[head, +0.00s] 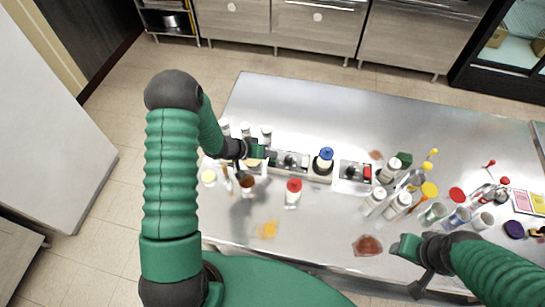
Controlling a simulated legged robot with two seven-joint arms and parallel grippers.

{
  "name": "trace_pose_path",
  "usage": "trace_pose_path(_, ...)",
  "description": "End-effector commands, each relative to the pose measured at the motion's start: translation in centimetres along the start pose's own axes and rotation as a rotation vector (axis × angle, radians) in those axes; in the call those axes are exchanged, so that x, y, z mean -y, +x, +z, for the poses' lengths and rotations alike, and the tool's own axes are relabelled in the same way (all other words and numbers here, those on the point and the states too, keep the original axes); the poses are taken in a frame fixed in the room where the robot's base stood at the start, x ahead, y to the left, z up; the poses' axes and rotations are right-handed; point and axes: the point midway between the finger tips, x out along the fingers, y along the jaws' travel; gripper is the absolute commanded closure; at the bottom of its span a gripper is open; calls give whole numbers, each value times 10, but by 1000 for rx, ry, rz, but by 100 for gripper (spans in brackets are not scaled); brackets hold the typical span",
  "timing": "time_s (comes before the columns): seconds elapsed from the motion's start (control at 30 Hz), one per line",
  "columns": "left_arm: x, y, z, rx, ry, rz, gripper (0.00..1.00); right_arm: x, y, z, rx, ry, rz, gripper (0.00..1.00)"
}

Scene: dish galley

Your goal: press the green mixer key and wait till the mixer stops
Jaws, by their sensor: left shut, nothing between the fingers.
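A low grey unit with a dark knob (290,161) stands on the steel table, just right of my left gripper. A blue-capped bottle (323,162) stands upright at its right. Another unit with a dark knob (354,173) is further right and has a red key (367,173). My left gripper (264,152) is shut and empty, at the left end of the first unit. I cannot make out a green key apart from the green finger; it may be hidden there. My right gripper (404,247) is near the table's front edge, away from the units; its opening is unclear.
A red-capped bottle (293,193) stands in front of the units. White bottles (373,201) and several coloured items crowd the right. Orange (268,230) and brown (367,245) stains mark the front. The table's back (320,105) is clear.

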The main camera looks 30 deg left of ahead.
Motion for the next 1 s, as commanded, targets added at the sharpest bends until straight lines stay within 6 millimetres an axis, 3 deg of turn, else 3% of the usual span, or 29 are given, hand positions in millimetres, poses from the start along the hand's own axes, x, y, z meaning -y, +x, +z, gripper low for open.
trace_pose_path(1.0,5,7,5,1,0,0,100,0,3,1,0,0,0,51)
